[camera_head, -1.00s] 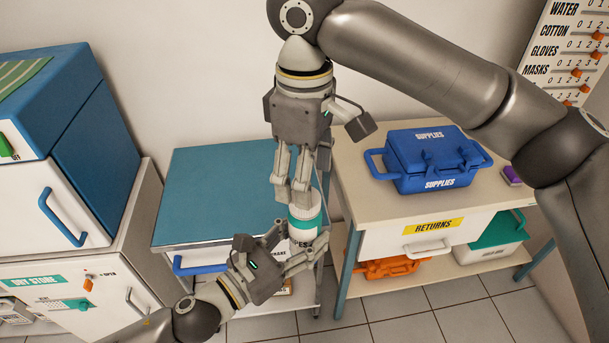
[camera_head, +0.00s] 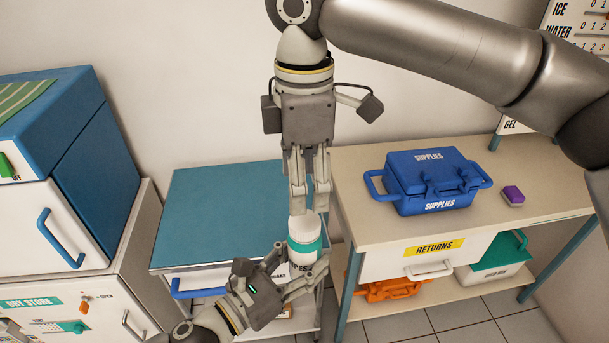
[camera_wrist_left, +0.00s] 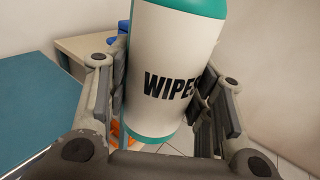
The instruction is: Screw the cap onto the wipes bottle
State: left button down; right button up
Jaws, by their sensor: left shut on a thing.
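The wipes bottle (camera_head: 305,245) is white with a teal band and stands upright in front of the blue-topped table. My left gripper (camera_head: 297,284) is shut on its lower body from the front. The bottle's "WIPES" label fills the left wrist view (camera_wrist_left: 165,75) between my left gripper's fingers (camera_wrist_left: 163,118). A white cap-like top (camera_head: 304,224) shows above the teal band. My right gripper (camera_head: 309,208) points straight down with its fingertips at this top. Whether the fingers touch or grip it cannot be made out.
The blue-topped table (camera_head: 225,215) is bare behind the bottle. At right, a beige counter (camera_head: 520,170) carries a blue supplies case (camera_head: 430,182) and a purple block (camera_head: 513,195). A blue and white cabinet (camera_head: 60,220) stands at left.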

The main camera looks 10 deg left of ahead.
aim_at(304, 220)
jog(key=shift+f, duration=4.05)
jog(key=c, duration=1.1)
jog(key=o, duration=1.2)
jog(key=shift+o, duration=0.2)
notch_tip(304, 220, up, 12)
